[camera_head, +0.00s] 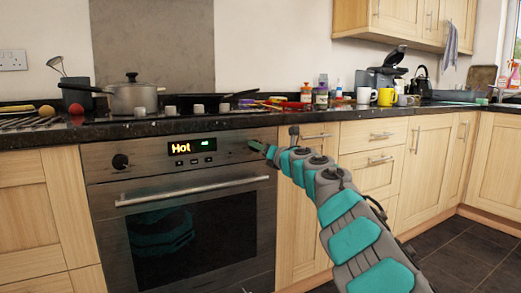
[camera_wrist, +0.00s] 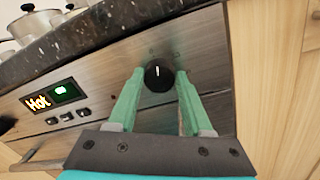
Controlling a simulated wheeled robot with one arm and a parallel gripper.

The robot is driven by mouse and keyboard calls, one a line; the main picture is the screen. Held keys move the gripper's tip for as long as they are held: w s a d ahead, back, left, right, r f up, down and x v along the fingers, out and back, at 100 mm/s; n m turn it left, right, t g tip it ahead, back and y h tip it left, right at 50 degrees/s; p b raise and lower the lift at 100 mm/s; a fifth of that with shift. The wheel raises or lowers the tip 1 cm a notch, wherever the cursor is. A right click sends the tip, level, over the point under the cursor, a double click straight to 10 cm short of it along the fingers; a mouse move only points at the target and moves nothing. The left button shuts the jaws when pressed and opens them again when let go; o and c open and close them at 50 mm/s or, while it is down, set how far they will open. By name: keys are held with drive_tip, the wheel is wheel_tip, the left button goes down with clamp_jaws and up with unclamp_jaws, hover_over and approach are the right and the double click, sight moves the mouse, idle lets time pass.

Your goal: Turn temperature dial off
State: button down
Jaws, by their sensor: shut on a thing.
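The oven's right dial (camera_wrist: 158,77) is a black round knob with a white mark, seen in the wrist view between my green fingertips. My gripper (camera_wrist: 159,80) is shut on this dial, one finger on each side. In the head view my gripper (camera_head: 262,148) reaches the right end of the oven panel and hides the dial. The oven display (camera_head: 192,148) reads "Hot" with a small green field beside it; the display also shows in the wrist view (camera_wrist: 49,95). A second black dial (camera_head: 120,161) sits at the panel's left end.
The oven door handle (camera_head: 193,190) runs below the panel. The dark worktop (camera_head: 300,117) overhangs above it. A pot (camera_head: 133,97) and a pan (camera_head: 240,96) stand on the hob. Wooden cupboards (camera_head: 303,220) adjoin the oven at right.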

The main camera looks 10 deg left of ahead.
drive_tip(key=shift+a+f+n, duration=0.1)
drive_tip(key=shift+n, duration=1.3)
drive_tip(key=shift+c, duration=1.6)
unclamp_jaws()
drive_tip(key=shift+s, duration=0.1)
drive_tip(key=b+v, duration=0.5)
drive_tip(key=v, duration=0.2)
drive_tip(key=shift+s+d, duration=0.2)
drive_tip(key=shift+d, duration=0.15)
